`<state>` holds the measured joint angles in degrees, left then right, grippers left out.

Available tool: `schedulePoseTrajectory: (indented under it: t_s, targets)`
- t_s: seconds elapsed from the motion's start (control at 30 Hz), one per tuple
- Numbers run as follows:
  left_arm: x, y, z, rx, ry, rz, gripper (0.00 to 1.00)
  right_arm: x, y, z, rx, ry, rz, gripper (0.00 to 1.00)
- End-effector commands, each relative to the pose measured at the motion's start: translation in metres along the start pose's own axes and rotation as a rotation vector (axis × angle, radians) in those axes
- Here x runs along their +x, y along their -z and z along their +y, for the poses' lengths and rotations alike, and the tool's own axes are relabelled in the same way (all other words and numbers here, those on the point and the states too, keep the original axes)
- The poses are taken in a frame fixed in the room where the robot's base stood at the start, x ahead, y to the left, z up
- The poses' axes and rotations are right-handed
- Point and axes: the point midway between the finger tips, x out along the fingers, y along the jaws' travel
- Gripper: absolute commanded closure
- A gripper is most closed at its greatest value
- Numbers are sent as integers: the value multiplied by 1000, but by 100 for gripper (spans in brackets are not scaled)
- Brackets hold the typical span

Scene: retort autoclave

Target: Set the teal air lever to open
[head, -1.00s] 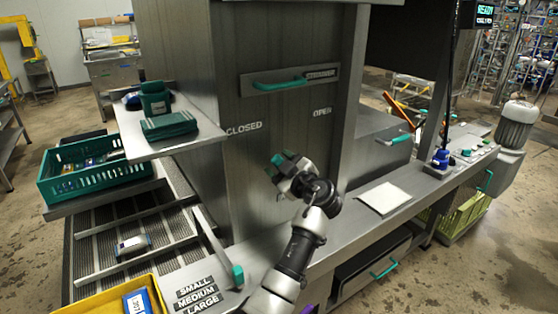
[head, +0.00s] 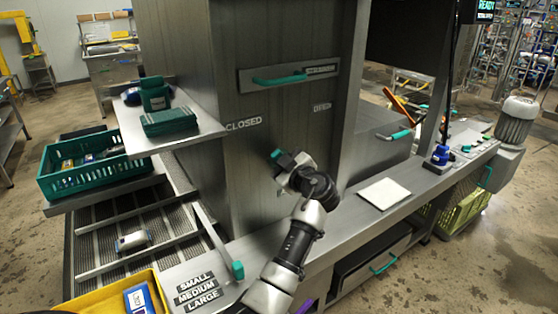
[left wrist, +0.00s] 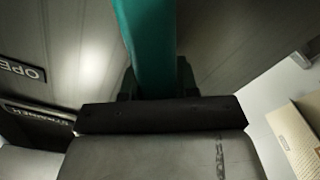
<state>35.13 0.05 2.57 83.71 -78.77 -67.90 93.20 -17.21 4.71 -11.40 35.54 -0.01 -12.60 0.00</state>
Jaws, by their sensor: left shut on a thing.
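The teal air lever (head: 276,154) shows as a small teal end at my left gripper, on the grey metal panel below and between the labels CLOSED (head: 243,124) and OPEN (head: 321,107). My left gripper (head: 284,160) is shut on the lever; its fingers and wrist hide most of it and its pivot. In the left wrist view the teal lever (left wrist: 150,45) runs from the top edge down between the dark fingers (left wrist: 158,95). The OPEN label (left wrist: 22,70) is at the left there. My right gripper is not in view.
A teal handle (head: 280,79) marked STRAINER is above on the panel. A shelf (head: 205,128) with teal items juts out at left, above a teal crate (head: 60,185). A pale pad (head: 384,193) lies on the bench to the right. A yellow tray (head: 85,303) is front left.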

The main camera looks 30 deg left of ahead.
Motion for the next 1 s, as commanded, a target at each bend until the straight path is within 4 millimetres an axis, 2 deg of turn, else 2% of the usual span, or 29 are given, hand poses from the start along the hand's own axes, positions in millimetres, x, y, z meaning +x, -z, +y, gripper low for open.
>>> schedulePoseTrajectory:
  t_s: [0.37,1.0]
  targets:
    - [0,-4,14,175,0,-1,100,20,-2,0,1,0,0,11]
    - [0,-27,59,776,-1,-1,100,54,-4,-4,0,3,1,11]
